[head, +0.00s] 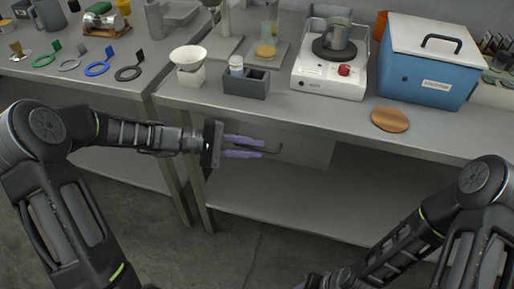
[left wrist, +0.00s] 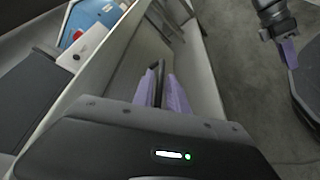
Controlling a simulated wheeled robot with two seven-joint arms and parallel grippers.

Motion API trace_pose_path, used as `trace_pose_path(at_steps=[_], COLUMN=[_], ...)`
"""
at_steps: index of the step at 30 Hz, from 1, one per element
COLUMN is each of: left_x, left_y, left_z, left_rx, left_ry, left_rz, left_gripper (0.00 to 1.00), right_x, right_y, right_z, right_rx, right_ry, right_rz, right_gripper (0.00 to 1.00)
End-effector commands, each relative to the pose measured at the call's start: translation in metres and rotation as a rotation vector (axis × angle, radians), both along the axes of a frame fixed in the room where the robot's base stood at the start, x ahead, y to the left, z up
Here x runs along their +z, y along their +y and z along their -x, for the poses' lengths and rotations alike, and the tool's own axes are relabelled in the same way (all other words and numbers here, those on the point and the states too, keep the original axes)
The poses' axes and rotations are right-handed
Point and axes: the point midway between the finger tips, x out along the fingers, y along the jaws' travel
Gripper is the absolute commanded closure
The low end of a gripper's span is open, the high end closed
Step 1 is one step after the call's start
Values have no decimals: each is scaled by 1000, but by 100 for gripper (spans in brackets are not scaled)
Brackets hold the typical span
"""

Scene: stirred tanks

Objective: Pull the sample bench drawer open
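The sample bench drawer (head: 312,150) is a grey front under the bench top, and it looks closed or nearly so. Its dark bar handle (head: 277,150) sticks out from the front; it also shows in the left wrist view (left wrist: 159,78). My left gripper (head: 262,148) is at the handle, with its lavender fingers on either side of the bar. Gaps seem to show between bar and fingers, so it looks open around the handle. My right gripper is mostly cut off at the bottom of the head view; a lavender finger (left wrist: 288,52) shows in the left wrist view.
The bench top (head: 285,112) carries a grey rack (head: 246,84), a white hot plate (head: 328,84), a blue box (head: 428,75) and a copper-coloured disc (head: 390,119). A bench leg (head: 197,205) stands left of the drawer. The floor in front is clear.

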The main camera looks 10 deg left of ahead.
Motion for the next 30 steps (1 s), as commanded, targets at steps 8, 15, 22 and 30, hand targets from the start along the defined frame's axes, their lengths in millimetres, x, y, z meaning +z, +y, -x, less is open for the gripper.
trace_pose_path(at_steps=[8,15,22,30], left_x=[-3,-3,-3,-3], left_y=[-14,-13,-13,-13], left_z=[-3,-3,-3,-3], left_rx=[0,0,1,1], left_ry=[1,1,1,1], left_rz=[0,0,-1,-1], left_gripper=[82,88,100,100], right_x=[-1,-1,-1,-1], right_y=[0,0,0,0], right_z=[0,0,0,0], right_rx=[0,0,0,0], right_ry=[0,0,0,0], right_rz=[0,0,0,0], right_gripper=[64,64,64,64])
